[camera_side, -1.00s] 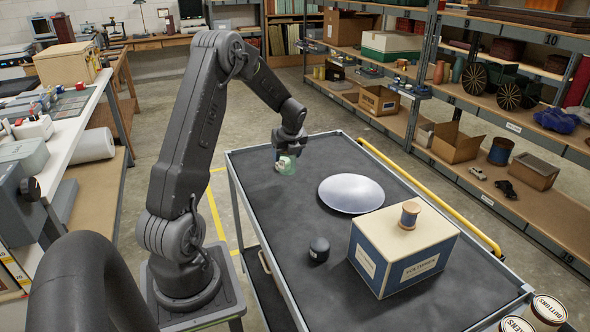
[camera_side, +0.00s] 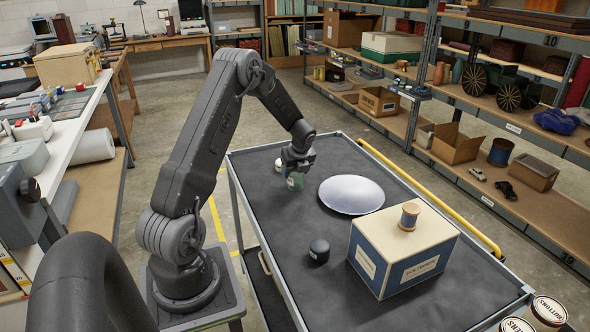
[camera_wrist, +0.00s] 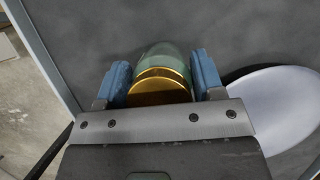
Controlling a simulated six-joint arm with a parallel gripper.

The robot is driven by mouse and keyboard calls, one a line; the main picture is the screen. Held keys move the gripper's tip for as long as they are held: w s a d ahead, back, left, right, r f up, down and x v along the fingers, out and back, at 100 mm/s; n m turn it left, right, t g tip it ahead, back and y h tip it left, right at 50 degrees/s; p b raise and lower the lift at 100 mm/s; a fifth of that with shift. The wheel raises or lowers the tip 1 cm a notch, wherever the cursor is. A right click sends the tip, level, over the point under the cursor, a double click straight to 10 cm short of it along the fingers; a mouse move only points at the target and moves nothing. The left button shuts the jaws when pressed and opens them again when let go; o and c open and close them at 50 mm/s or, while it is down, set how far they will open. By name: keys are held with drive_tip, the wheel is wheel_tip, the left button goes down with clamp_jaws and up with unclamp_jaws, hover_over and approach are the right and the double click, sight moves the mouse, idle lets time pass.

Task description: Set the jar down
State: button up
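The jar is greenish glass with a gold lid; in the wrist view the jar (camera_wrist: 160,75) stands between the two blue finger pads, which lie against its sides. In the side view the jar (camera_side: 294,182) shows below my gripper (camera_side: 297,166), left of the silver dish. My gripper also shows in the wrist view (camera_wrist: 162,80) and is shut on the jar. The jar is over the dark top of the trolley (camera_side: 265,220); I cannot tell whether its base touches it.
A round silver dish (camera_side: 351,195) lies close to the right of the jar. A small white object (camera_side: 279,163) is just behind it on the left. A black knob-like item (camera_side: 319,250) and a voltmeter box (camera_side: 404,250) with a spool (camera_side: 409,215) stand nearer the front. The left front is clear.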

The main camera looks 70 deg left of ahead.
drive_tip(key=o, duration=0.5)
drive_tip(key=shift+c, duration=0.2)
drive_tip(key=shift+r, duration=0.1)
drive_tip(key=v, duration=1.1)
drive_tip(key=s+d+r+n+t, duration=0.1)
drive_tip(key=d+r+n, duration=0.4)
drive_tip(key=d, duration=0.4)
drive_tip(key=s+d+r+n+t, duration=0.25)
drive_tip(key=d+r, duration=0.35)
drive_tip(key=d, duration=0.4)
drive_tip(key=s+d+r+n+t+h, duration=0.2)
drive_tip(key=s+d+n+h, duration=0.2)
drive_tip(key=s+d+n, duration=0.6)
drive_tip(key=s+d, duration=0.3)
drive_tip(key=d, duration=0.3)
drive_tip(key=shift+d+r, duration=0.15)
drive_tip(key=shift+d, duration=0.1)
drive_tip(key=shift+s+n, duration=0.1)
drive_tip(key=shift+n, duration=0.15)
